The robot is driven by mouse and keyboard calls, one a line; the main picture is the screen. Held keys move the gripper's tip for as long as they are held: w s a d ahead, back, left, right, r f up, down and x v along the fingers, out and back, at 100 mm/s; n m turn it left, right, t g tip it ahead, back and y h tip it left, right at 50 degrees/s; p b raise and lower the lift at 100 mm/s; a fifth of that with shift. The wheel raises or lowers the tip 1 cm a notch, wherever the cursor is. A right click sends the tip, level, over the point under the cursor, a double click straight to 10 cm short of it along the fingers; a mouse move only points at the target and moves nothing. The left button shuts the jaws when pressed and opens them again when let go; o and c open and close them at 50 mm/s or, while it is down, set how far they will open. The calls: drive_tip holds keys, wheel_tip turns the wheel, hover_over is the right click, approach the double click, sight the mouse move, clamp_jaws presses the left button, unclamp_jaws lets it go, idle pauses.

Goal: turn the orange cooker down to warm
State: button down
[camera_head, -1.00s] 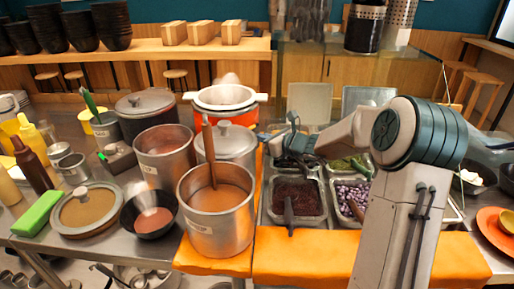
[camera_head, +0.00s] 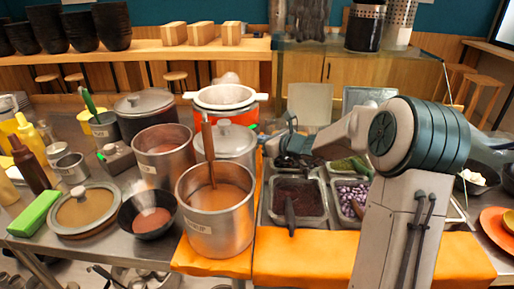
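The orange cooker (camera_head: 264,127) stands at the back of the counter, with a white rim and a pale, steaming top. Its lower front is hidden behind a lidded steel pot (camera_head: 234,142), so I cannot see its control. My arm reaches in from the right. My gripper (camera_head: 276,143) is at its far end, just right of the lidded pot and in front of the cooker's right side. The fingers are small and partly lost against the dark pans, so I cannot tell whether they are open or shut.
A tall steel pot of orange soup with a ladle (camera_head: 214,205) stands in front of the lidded pot. Topping trays (camera_head: 298,217) lie below my arm, with a spoon handle sticking out. Another steel pot (camera_head: 166,155) stands to the left. Orange cloth (camera_head: 300,262) covers the front edge.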

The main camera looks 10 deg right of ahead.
drive_tip(key=shift+f+v, duration=0.2)
drive_tip(key=shift+v, duration=1.3)
drive_tip(key=shift+f+v, duration=0.2)
drive_tip(key=shift+v, duration=1.3)
drive_tip(key=shift+s+r, duration=0.1)
